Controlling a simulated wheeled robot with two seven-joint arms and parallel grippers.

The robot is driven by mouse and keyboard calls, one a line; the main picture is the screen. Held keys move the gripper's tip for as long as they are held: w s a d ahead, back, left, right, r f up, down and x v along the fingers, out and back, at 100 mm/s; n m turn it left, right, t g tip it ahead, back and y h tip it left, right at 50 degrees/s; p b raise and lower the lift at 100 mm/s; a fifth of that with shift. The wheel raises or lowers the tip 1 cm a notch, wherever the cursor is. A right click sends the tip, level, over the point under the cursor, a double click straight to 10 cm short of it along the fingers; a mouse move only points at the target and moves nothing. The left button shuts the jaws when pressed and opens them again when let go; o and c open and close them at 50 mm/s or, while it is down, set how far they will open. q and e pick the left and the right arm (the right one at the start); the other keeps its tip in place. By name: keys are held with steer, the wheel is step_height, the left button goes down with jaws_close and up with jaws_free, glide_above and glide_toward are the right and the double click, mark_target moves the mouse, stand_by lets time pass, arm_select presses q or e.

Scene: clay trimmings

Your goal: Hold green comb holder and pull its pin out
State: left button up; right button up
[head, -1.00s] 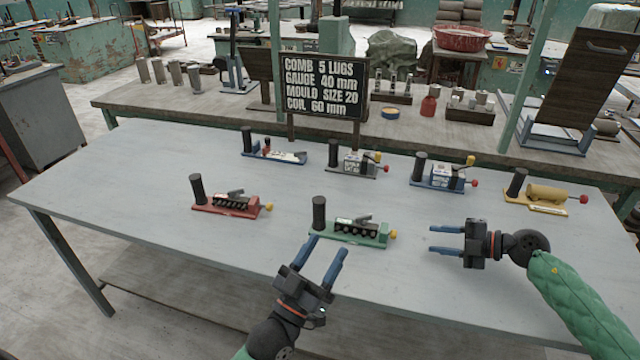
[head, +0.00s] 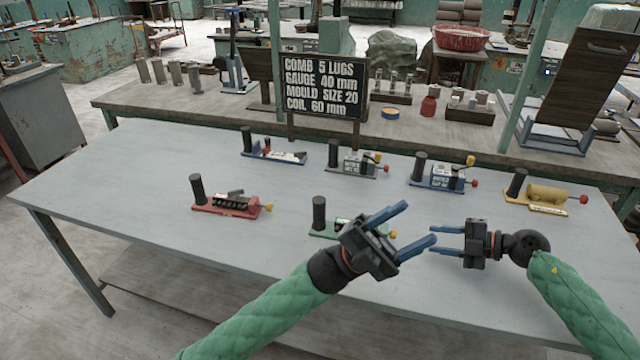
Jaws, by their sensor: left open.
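The green comb holder (head: 322,235) sits near the front middle of the table, its black upright handle (head: 319,212) at its left end. My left gripper hides much of its comb and right part. The yellow knob of its pin (head: 394,234) just shows between my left gripper's fingers. My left gripper (head: 420,223) is open, above and in front of the holder in the picture, its blue fingers pointing right. My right gripper (head: 432,239) is open and empty, right of the holder, fingers pointing left. The two grippers' fingertips overlap in the picture; whether they touch I cannot tell.
A red comb holder (head: 200,208) stands to the left. Blue (head: 270,155), grey (head: 350,170), second blue (head: 440,182) and yellow (head: 540,200) fixtures stand behind. A lettered board (head: 325,87) rises at the back. The table's left part (head: 110,190) is clear.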

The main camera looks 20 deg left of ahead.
arm_select(q)
steer(key=s+d+f+m+g+y, duration=0.1)
steer(key=d+m+g+y, duration=0.35)
steer(key=m+g, duration=0.45)
steer(key=m+t+y, duration=0.6)
steer(key=t+y, duration=0.2)
steer(key=y, duration=1.5)
glide_toward(320, 199)
step_height(320, 199, down, 5)
steer(key=shift+d+f, duration=0.1)
steer(key=shift+d, duration=0.1)
steer(key=shift+f, duration=3.8)
